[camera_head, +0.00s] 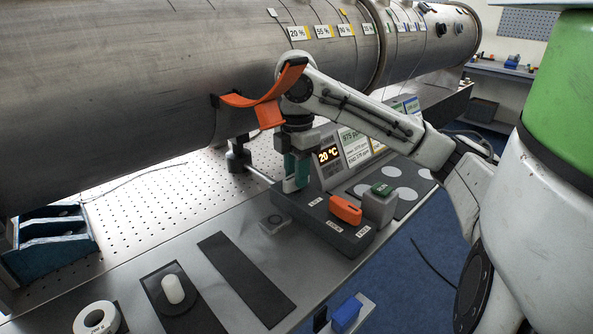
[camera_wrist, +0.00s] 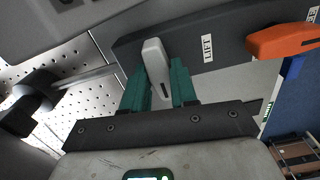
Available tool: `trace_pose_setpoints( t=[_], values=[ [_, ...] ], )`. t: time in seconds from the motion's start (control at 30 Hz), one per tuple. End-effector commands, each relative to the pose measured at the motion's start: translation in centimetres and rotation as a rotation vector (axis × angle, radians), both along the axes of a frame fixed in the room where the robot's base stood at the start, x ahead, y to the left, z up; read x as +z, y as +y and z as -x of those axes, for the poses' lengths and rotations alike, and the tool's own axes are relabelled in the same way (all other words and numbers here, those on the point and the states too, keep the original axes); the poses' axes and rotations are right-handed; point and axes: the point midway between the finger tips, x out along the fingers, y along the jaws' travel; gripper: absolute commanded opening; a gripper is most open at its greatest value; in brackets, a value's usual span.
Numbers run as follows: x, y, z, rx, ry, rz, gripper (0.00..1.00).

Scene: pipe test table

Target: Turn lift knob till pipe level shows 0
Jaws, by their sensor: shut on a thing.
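The lift knob (camera_wrist: 154,60) is a pale grey lever on a dark console (camera_wrist: 190,38), beside a label reading LIFT. My gripper (camera_wrist: 160,84) has green fingers on both sides of the knob and is shut on it. In the head view my gripper (camera_head: 296,172) points down at the console's left end, where the fingers hide most of the knob. The large grey metal pipe (camera_head: 130,85) lies across the back.
An orange knob (camera_head: 345,208) and a grey block with a green top (camera_head: 380,204) stand right of my gripper. An orange strap (camera_head: 264,100) hangs at the pipe near my arm. A white cylinder (camera_head: 173,289) and a white roll (camera_head: 96,318) are at the table's front left.

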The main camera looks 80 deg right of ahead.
Motion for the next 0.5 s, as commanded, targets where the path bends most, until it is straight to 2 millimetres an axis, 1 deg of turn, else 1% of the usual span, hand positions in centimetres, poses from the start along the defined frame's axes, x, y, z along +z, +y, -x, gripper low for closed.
trace_pose_setpoints(
  t=[0.13,0.17,0.4,0.43,0.5],
  values=[
    [0.06,-0.01,-0.06,-0.001,-0.002,0.0,0.0],
    [0.06,-0.01,-0.06,-0.001,-0.002,0.0,0.28],
    [0.04,0.0,-0.04,-0.001,-0.001,0.0,0.51],
    [0.03,0.0,-0.03,-0.001,-0.001,0.0,0.53],
    [0.02,0.0,-0.02,-0.001,-0.001,0.001,0.53]
  ],
)
